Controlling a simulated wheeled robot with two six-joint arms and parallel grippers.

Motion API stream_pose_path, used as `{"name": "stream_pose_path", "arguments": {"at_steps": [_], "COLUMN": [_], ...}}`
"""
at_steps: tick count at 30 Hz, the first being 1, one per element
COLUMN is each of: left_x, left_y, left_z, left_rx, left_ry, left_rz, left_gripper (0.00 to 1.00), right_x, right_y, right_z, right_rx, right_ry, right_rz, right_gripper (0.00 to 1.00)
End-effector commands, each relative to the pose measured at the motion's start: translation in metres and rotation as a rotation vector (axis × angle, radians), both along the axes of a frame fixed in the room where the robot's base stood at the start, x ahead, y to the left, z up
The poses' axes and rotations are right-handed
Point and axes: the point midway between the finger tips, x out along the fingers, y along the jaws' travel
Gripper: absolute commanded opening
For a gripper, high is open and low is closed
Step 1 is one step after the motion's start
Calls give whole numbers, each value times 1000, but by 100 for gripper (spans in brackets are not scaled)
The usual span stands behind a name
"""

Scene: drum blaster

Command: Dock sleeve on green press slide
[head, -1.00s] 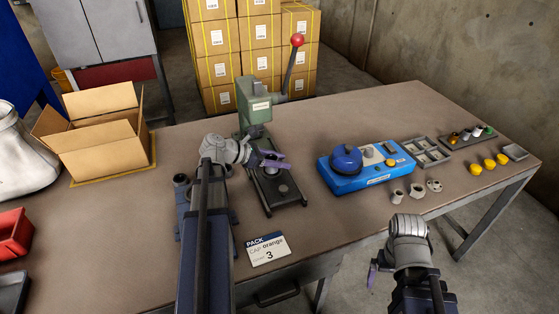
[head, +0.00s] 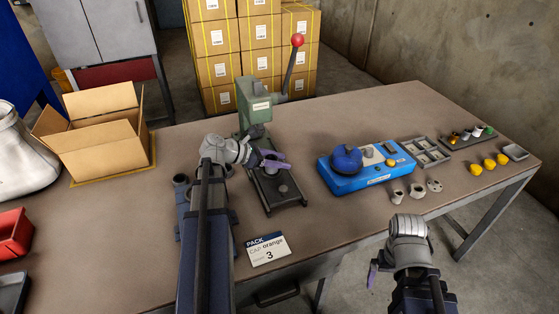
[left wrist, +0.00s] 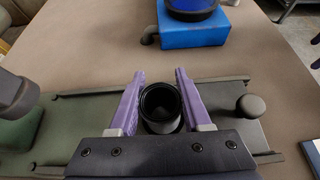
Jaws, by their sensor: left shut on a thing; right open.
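The green press (head: 255,104) stands at the middle of the table, its red-knobbed lever raised. Its dark slide (head: 284,194) extends toward me and also runs across the left wrist view (left wrist: 225,98). My left gripper (head: 272,161) is over the slide, in front of the press head. Its purple fingers (left wrist: 160,76) are shut on a dark, open-topped sleeve (left wrist: 161,104), which stands upright between them. I cannot tell whether the sleeve's bottom touches the slide. My right gripper (head: 374,274) is open and empty at the table's front edge, right of the slide.
A blue fixture (head: 366,178) with a round blue dome is right of the press. Small grey parts (head: 416,190), yellow caps (head: 489,163) and grey trays (head: 426,152) lie further right. An open carton (head: 100,140) stands left. An order card (head: 267,248) lies in front.

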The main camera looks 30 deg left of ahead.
Motion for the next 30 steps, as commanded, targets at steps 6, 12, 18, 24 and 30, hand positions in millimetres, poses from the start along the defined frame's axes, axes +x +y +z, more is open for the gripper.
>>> {"name": "stream_pose_path", "arguments": {"at_steps": [6,12,18,24,30], "left_x": [0,0,0,0,0], "left_y": [0,0,0,0,0], "left_z": [-4,-8,-11,-11,-11], "left_rx": [-1,-1,-1,-1,1], "left_ry": [-1,-1,-1,-1,1], "left_rz": [0,0,0,0,0], "left_gripper": [0,0,0,61,61], "right_x": [0,0,0,0,0], "right_y": [0,0,0,0,0], "right_z": [-4,-8,-12,-11,-11], "right_rx": [0,0,0,0,0], "right_ry": [0,0,0,0,0], "right_rz": [0,0,0,0,0], "right_gripper": [100,100,100,100,100]}}
